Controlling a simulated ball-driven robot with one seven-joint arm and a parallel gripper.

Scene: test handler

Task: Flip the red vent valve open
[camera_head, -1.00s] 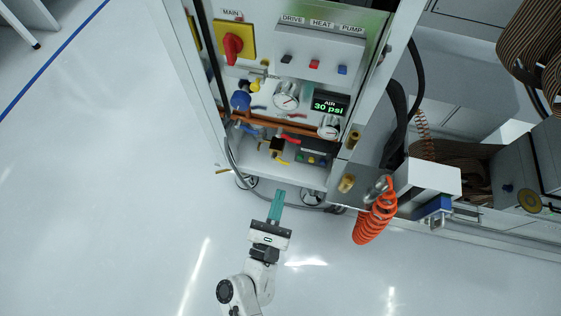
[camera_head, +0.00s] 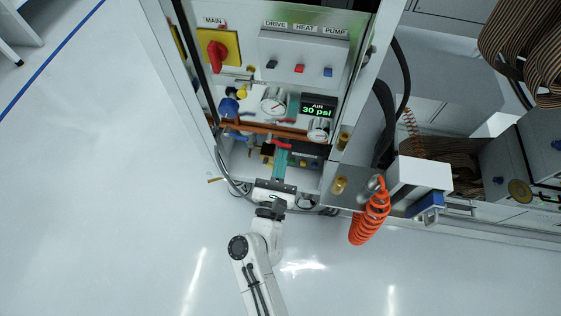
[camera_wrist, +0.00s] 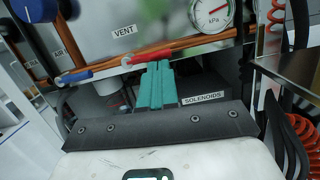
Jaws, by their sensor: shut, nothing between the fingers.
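The red vent valve lever (camera_head: 283,144) is low in the open cabinet, under the copper pipe. In the wrist view the red lever (camera_wrist: 160,56) lies roughly along the pipe, to the right of and below the VENT label (camera_wrist: 124,32). My gripper (camera_head: 282,152) has its teal fingers shut and empty inside the lower cabinet. In the wrist view the fingertips (camera_wrist: 157,66) are right by the lever's underside and overlap it in the picture. I cannot tell whether they touch it.
A blue lever (camera_wrist: 77,76) is on the pipe to the left. A pressure gauge (camera_wrist: 211,10) is above right, and a SOLENOIDS box (camera_wrist: 205,92) is right of the fingers. The cabinet walls are close on both sides. An orange coiled hose (camera_head: 370,214) hangs outside right.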

